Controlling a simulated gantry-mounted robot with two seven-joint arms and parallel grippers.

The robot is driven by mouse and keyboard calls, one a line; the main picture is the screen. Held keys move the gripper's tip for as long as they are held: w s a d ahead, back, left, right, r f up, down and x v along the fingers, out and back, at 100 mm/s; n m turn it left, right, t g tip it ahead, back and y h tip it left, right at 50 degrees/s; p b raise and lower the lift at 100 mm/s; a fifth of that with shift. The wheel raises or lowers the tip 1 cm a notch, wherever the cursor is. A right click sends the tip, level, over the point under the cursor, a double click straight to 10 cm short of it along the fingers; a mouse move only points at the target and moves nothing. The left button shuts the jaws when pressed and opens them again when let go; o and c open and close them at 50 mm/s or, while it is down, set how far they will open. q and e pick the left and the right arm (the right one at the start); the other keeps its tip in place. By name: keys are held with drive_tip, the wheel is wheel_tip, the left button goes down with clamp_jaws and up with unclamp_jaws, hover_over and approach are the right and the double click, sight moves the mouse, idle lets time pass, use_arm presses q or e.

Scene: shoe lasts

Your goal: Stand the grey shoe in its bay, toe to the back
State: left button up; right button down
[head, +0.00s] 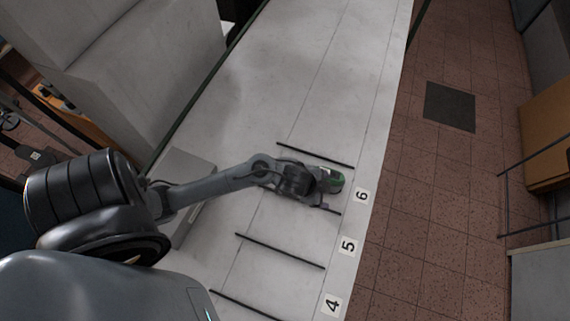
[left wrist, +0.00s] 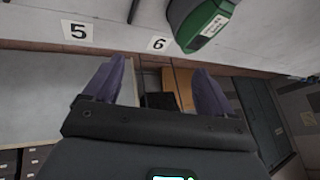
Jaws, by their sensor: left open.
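The grey shoe, with a green end bearing a small white label, shows in part in the head view (head: 337,181) and at the top of the left wrist view (left wrist: 205,22). It is in the bay marked 6, its green end towards the number. Its other end is hidden by my arm in the head view and cut off in the wrist view. My left gripper (head: 322,196) is over the same bay, beside the shoe. In the wrist view its purple fingers (left wrist: 158,75) are apart with nothing between them. My right gripper is not in view.
Thin black bars (head: 280,251) divide the long pale table into bays. Number cards 6 (head: 361,195), 5 (head: 348,246) and 4 (head: 331,305) lie along its right edge. Bay 5 looks empty. A grey box (head: 185,165) stands at the left. The table beyond bay 6 is clear.

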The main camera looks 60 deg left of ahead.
use_arm(q)
drive_tip(key=s+r+n+g+y, duration=0.1)
drive_tip(key=s+r+n, duration=0.4)
drive_tip(key=s, duration=0.9)
drive_tip(key=shift+s+d+r+n+g, duration=0.15)
drive_tip(key=shift+d+n+g, duration=0.25)
drive_tip(key=shift+g, duration=0.5)
drive_tip(key=shift+r, duration=0.1)
